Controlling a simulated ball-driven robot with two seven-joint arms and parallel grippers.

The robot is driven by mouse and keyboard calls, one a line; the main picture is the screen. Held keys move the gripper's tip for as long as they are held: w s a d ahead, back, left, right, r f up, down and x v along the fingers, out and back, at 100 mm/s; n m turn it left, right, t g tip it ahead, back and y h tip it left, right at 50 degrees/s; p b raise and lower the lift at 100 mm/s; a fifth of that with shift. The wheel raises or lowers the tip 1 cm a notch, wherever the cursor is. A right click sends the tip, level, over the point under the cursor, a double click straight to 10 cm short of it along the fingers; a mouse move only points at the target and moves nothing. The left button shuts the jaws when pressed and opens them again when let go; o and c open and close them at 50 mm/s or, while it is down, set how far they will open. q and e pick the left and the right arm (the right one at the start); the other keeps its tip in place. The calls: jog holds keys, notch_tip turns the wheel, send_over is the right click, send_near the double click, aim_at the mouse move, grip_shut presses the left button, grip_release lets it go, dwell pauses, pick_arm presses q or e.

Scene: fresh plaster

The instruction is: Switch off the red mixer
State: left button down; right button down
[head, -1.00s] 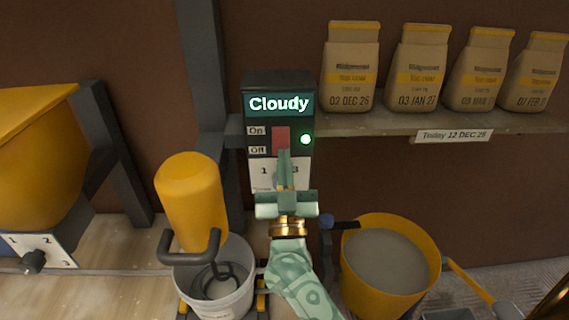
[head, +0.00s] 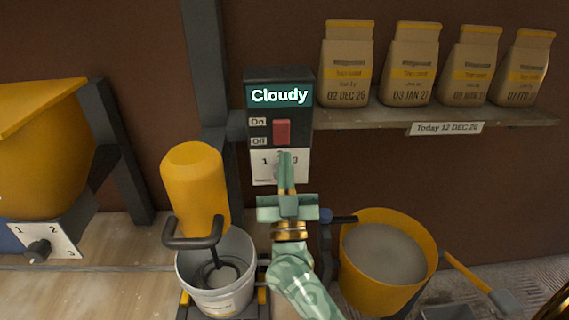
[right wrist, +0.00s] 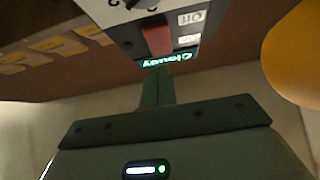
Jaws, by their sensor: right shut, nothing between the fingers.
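The mixer (head: 194,190) shows yellow, not red, with a dark handle. Its paddle hangs in a pale bucket (head: 238,292). Behind it is a dark control box (head: 278,77) with a lit "Cloudy" display and a red rocker switch (head: 281,132) beside On and Off labels. No green lamp is lit right of the switch. A numbered dial plate sits below, partly hidden by my fingers. My right gripper (head: 286,156) is shut and empty, its tips just below the switch. The switch also shows in the right wrist view (right wrist: 157,40), beyond the fingertips (right wrist: 158,72). My left gripper is out of view.
A yellow tub (head: 352,270) of grey mix stands right of my right arm. A yellow hopper (head: 40,150) with a dial (head: 38,250) is at left. Several paper bags (head: 410,65) stand on a shelf (head: 380,122) with a date label (head: 446,129).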

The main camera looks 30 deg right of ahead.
pick_arm(q)
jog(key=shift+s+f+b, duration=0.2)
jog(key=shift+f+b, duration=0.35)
jog(key=shift+b, duration=0.05)
pick_arm(e)
jog(key=w+f+v, duration=0.1)
jog(key=v, duration=0.9)
jog(key=shift+w+d+f, duration=0.15)
jog(key=shift+d+f, duration=0.15)
jog(key=shift+d, duration=0.05)
